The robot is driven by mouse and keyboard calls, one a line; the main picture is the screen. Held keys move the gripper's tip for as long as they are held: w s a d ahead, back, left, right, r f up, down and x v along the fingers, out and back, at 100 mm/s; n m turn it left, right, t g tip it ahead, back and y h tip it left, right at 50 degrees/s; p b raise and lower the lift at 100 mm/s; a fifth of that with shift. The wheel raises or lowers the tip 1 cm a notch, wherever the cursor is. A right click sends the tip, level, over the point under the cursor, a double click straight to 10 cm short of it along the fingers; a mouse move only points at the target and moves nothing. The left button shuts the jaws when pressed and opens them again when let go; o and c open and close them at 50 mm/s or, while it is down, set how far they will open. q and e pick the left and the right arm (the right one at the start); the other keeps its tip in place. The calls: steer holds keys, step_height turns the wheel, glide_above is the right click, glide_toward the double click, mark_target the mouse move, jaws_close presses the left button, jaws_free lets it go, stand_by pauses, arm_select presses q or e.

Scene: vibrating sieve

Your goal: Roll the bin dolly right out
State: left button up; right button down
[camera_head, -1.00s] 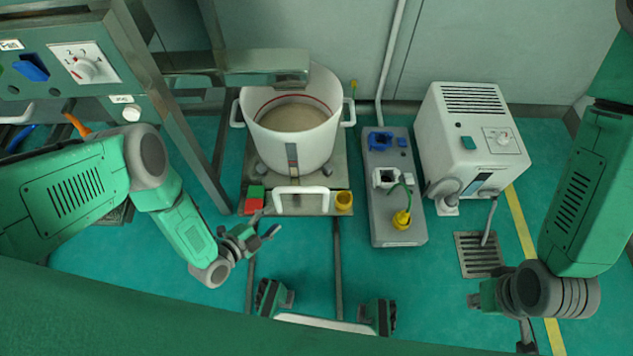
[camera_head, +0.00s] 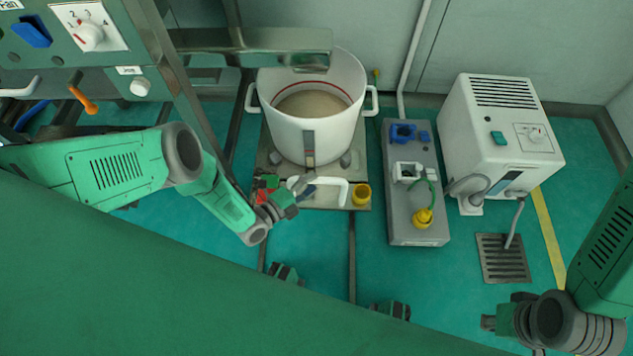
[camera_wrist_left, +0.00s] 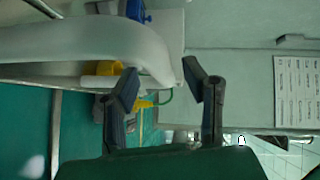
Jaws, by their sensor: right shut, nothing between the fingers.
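The bin dolly (camera_head: 333,200) is a grey flat base in the head view, left of centre below the frame. It carries a white round bin (camera_head: 310,135) with brownish material inside. A white handle (camera_head: 344,190) stands at its front edge. My left gripper (camera_head: 303,187) is open at the left end of this handle. In the left wrist view, the open fingers (camera_wrist_left: 165,85) are apart, with the handle's curved end (camera_wrist_left: 150,55) close by the left finger. I cannot tell if they touch. My right gripper (camera_head: 492,322) is shut and empty at lower right, far from the dolly.
A grey box with sockets (camera_head: 416,218) and a white machine (camera_head: 500,135) stand to the right. A metal frame (camera_head: 180,85) rises at left. Floor in front is clear around two dark rails (camera_head: 351,255).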

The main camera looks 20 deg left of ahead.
arm_select(q)
steer(key=shift+b+x, duration=0.3)
steer(key=shift+x, duration=0.65)
steer(key=shift+w+d, duration=0.25)
jaws_close()
steer(key=shift+s, duration=0.15)
